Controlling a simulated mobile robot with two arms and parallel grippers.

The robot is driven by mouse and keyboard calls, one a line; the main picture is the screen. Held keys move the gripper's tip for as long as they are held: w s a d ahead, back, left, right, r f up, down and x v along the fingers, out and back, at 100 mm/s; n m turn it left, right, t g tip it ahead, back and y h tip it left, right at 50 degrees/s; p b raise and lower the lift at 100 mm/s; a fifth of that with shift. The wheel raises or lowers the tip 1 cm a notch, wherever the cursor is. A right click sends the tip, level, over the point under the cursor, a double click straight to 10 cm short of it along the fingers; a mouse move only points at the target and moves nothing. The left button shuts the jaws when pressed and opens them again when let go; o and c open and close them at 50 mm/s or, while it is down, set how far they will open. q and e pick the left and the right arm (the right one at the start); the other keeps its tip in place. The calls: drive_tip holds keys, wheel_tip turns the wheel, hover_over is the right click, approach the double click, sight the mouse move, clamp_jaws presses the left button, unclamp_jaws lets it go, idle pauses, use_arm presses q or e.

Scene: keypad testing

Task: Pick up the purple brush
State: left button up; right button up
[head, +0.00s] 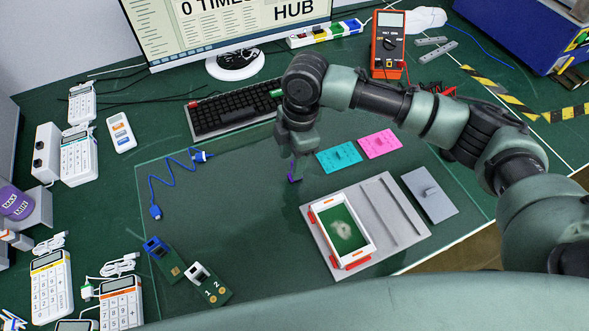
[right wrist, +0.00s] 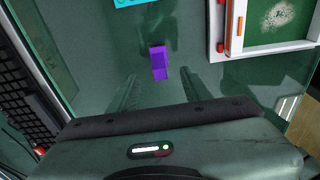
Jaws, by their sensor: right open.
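The purple brush (head: 294,174) is small and shows just below my right gripper (head: 297,152) in the head view, partly hidden by it. In the right wrist view the purple brush (right wrist: 158,62) lies between the lines of the two fingers, near their tips. My right gripper (right wrist: 159,76) is open, with a finger on each side and free space between each finger and the brush. I cannot tell how far the fingertips are above the mat. My left gripper is not in view.
A grey tray holding a white-framed green panel (head: 345,232) is right of the brush. A black keyboard (head: 232,110) and blue cable (head: 172,180) are to the left. The mat in front of the brush is clear.

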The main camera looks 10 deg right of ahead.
drive_tip(key=f, duration=0.5)
drive_tip(key=shift+d+f, duration=0.15)
drive_tip(key=shift+d, duration=0.05)
clamp_jaws()
